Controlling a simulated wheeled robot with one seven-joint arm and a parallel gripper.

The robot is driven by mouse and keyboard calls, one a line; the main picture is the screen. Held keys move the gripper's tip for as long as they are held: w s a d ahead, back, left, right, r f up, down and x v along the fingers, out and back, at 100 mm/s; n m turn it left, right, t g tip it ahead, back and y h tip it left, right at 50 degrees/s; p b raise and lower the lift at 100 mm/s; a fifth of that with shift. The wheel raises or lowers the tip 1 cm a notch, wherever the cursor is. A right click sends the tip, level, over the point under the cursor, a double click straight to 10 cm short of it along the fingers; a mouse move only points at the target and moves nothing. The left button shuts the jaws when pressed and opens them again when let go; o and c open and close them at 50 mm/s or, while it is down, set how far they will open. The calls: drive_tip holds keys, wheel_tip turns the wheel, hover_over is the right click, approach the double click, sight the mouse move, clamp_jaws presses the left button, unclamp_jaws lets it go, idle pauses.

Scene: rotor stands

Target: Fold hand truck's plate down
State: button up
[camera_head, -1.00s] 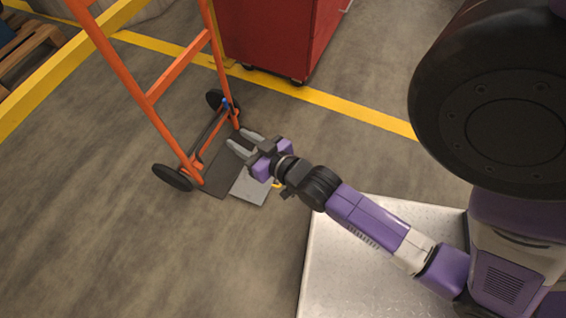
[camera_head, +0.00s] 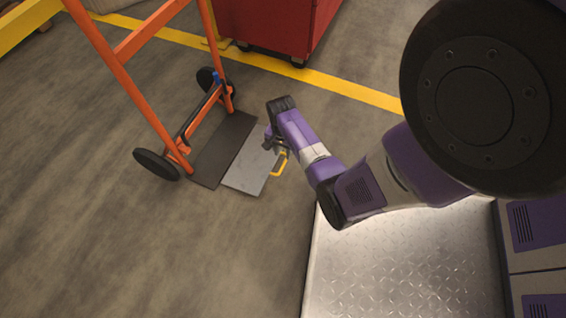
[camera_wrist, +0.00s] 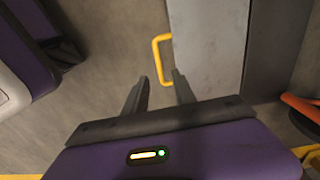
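The orange hand truck (camera_head: 118,75) stands at the left on two black wheels. Its dark base (camera_head: 222,150) and the light grey plate (camera_head: 247,176) joined along it appear to lie flat at floor level. The plate also shows in the wrist view (camera_wrist: 207,45). A yellow handle (camera_head: 281,166) sticks out from the plate's outer edge, and it also shows in the wrist view (camera_wrist: 157,60). My gripper (camera_wrist: 160,76) is open and empty, its fingertips near the handle's closer end; the depth between them is unclear. In the head view my arm partly hides the gripper.
A red cabinet (camera_head: 272,30) on casters stands at the back, behind a yellow floor line (camera_head: 340,87). A yellow rail (camera_head: 25,20) is at the upper left. The floor in front of the plate is clear.

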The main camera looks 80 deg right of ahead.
sight(283, 165)
drive_tip(key=shift+s+a+f, duration=0.1)
drive_tip(key=shift+a+f, duration=0.05)
drive_tip(key=shift+f, duration=0.1)
wheel_tip(283, 165, down, 7)
drive_tip(key=b, duration=0.5)
drive_tip(key=shift+f, duration=0.15)
clamp_jaws()
idle(1.0)
